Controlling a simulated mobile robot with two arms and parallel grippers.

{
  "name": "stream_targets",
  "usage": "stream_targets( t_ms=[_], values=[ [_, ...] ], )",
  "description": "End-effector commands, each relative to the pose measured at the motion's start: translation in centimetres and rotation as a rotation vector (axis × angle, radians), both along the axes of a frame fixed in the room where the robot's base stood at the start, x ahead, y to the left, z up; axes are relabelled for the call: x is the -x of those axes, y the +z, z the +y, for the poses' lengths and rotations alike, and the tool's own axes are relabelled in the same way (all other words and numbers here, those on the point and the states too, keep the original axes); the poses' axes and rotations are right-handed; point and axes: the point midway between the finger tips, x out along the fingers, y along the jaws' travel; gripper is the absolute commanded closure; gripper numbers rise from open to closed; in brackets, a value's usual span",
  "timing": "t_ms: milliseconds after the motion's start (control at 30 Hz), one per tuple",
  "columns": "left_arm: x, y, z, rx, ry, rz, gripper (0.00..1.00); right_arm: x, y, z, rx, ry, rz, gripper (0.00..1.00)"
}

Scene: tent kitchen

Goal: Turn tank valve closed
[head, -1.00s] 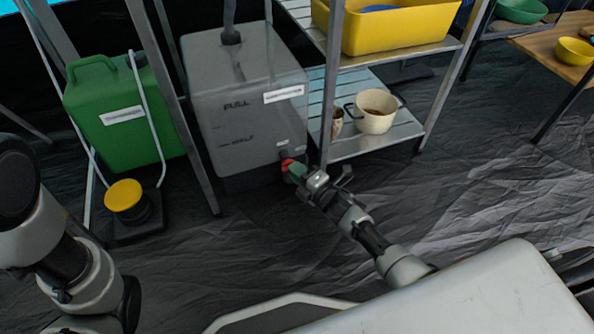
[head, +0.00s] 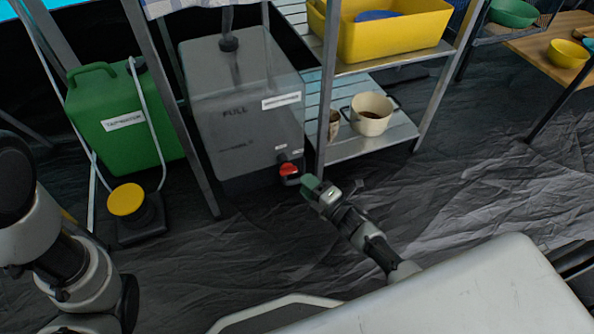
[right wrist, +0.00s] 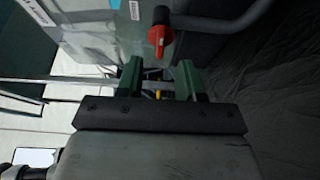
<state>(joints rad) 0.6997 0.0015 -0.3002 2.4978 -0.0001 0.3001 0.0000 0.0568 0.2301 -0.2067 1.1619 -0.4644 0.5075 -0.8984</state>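The grey tank (head: 245,110) stands on the floor left of the shelf legs. Its red valve (head: 289,170) sits low on the tank's front right. In the right wrist view the red valve (right wrist: 160,32) is ahead of the fingers, with its handle pointing off along the picture's vertical. My right gripper (head: 311,187) is just right of and below the valve, apart from it. In the right wrist view its two green fingers (right wrist: 161,78) are spread with nothing between them. My left arm shows at the left edge of the head view, but its gripper is not seen.
A metal shelf (head: 385,142) stands close right of the valve, its front leg near my right gripper. It holds a cream pot (head: 370,114) and a yellow tub (head: 395,38). A green canister (head: 110,125) and a yellow-topped foot pump (head: 127,201) are at left. Floor in front is clear.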

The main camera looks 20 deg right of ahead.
Motion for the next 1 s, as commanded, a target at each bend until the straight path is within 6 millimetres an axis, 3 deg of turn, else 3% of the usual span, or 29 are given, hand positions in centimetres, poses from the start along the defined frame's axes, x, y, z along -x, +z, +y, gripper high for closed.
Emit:
stream_targets(
  t_ms=[100, 300, 900, 1000],
  values=[
    [0.0, 1.6, 0.0, 0.000, 0.000, -0.001, 0.57, 2.2, 0.4, -1.0, -0.001, -0.001, 0.003, 0.63],
    [0.0, 2.2, 0.0, 0.002, -0.001, -0.001, 0.57, 4.1, 0.1, -1.9, -0.001, -0.001, 0.000, 0.63],
    [-0.2, 2.0, 0.1, 0.003, -0.002, 0.009, 0.57, 4.4, 0.0, -2.0, -0.002, 0.001, -0.001, 0.63],
    [-0.6, 2.1, 0.1, 0.005, -0.002, 0.017, 0.57, 4.4, 1.4, -1.5, -0.029, 0.009, -0.016, 0.63]
  ],
)
